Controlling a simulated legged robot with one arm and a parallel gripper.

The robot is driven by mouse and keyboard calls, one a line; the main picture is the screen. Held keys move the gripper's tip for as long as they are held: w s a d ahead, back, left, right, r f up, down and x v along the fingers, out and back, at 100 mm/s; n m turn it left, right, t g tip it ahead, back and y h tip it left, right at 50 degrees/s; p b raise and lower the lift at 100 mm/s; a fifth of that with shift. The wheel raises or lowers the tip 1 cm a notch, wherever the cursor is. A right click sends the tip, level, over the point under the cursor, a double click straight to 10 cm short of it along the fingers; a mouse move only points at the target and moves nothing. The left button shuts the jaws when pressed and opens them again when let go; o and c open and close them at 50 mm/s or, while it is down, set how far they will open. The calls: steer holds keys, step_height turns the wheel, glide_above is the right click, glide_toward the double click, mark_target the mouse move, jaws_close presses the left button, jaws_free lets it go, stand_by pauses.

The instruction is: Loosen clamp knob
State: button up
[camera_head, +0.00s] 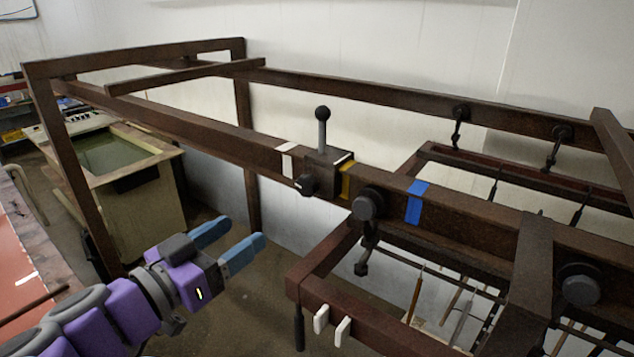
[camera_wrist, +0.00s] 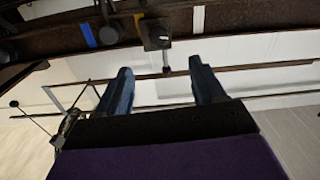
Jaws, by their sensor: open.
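The clamp (camera_head: 340,178) is a dark box-shaped block on the brown rail (camera_head: 215,128), between white and yellow bands. A small dark knob (camera_head: 306,186) sticks out from its near face, low on the left. A ball-topped lever (camera_head: 323,130) stands upright on the block. My gripper (camera_head: 243,233), with blue fingers, is open and empty, below and to the left of the knob, apart from it. In the wrist view the scene looks upside down; the clamp (camera_wrist: 155,26) shows at the top centre, beyond the gap between my open fingers (camera_wrist: 158,72).
White (camera_head: 287,160), yellow (camera_head: 346,182) and blue (camera_head: 417,202) bands mark the rail. A large round bolt (camera_head: 369,204) sits right of the clamp. A lower frame (camera_head: 385,330) with hanging rods fills the right. A bench (camera_head: 165,190) stands left. The space between gripper and clamp looks clear.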

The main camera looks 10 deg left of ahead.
glide_toward(302, 190)
steer(key=b+x, duration=0.2)
steer(key=x, duration=0.7)
steer(key=shift+w+f+b, duration=0.2)
steer(key=shift+b, duration=0.15)
steer(key=shift+w+d+r, duration=0.15)
steer(key=shift+w+d, duration=0.25)
steer(key=shift+d, duration=0.2)
steer(key=shift+a, duration=0.5)
steer(key=c, duration=0.4)
steer(key=shift+d, duration=0.1)
steer(key=c, duration=0.6)
steer(key=shift+o, duration=0.2)
steer(key=m+b, duration=0.2)
steer(key=m, duration=0.1)
steer(key=shift+f, duration=0.2)
steer(key=shift+r+m+b, duration=0.15)
steer(key=shift+m+b, duration=0.2)
steer(key=shift+m, duration=0.55)
